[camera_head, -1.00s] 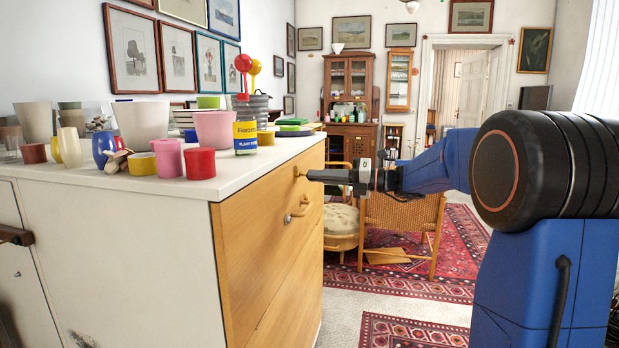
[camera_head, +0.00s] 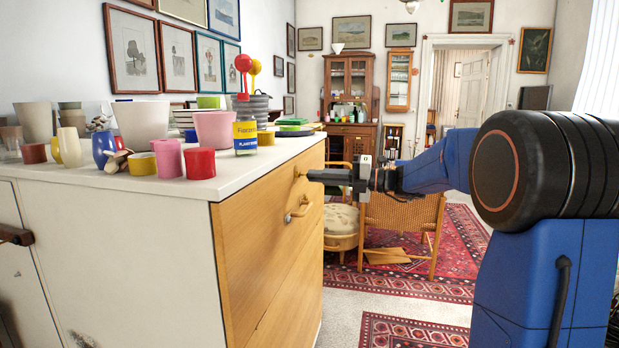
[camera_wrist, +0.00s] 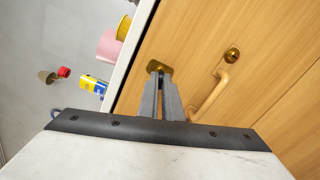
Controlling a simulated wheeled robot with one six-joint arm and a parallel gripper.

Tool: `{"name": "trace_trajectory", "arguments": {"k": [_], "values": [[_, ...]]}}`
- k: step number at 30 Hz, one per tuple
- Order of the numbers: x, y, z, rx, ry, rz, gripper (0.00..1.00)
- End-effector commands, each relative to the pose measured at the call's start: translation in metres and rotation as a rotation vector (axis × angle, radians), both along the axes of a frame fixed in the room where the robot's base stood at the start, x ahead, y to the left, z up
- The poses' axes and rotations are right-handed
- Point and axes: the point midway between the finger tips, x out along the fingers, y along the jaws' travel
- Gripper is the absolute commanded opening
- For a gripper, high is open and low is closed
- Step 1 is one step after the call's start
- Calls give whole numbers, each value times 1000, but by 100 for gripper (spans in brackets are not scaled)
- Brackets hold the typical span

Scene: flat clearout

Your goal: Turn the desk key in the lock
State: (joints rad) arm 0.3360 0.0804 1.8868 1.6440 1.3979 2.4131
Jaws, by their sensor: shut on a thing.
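My gripper (camera_head: 306,175) reaches level from the right to the upper drawer front of the wooden desk (camera_head: 262,222). Its fingers are closed together on the small brass desk key (camera_wrist: 154,66) at the lock plate. In the wrist view the two grey fingertips (camera_wrist: 160,76) meet at the brass piece, close to the top edge of the front. The fingers hide most of the key, so its exact angle cannot be told. In the head view only a bit of brass (camera_head: 298,173) shows at the fingertips.
A curved handle (camera_head: 299,208) projects from the front just below the gripper; a brass fitting (camera_wrist: 232,54) sits at its end in the wrist view. Cups and a yellow-blue container (camera_head: 245,137) stand on the white top. A wicker chair (camera_head: 403,220) stands behind my arm.

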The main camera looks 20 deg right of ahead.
Motion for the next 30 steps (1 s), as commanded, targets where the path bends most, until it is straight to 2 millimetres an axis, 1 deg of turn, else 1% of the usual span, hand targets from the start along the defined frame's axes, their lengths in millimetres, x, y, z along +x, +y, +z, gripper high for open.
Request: {"name": "trace_trajectory", "arguments": {"k": [6, 9, 19, 23, 24, 26, 30], "values": [[0, 0, 0, 95, 165, 0, 0], [0, 0, 0, 121, 210, 0, 0], [0, 0, 0, 131, 227, 0, 0], [0, 0, 0, 165, 286, 0, 0], [0, 0, 0, 166, 288, 0, 12], [0, 0, 0, 166, 287, 0, 27], [0, 0, 0, 165, 286, 0, 27]]}}
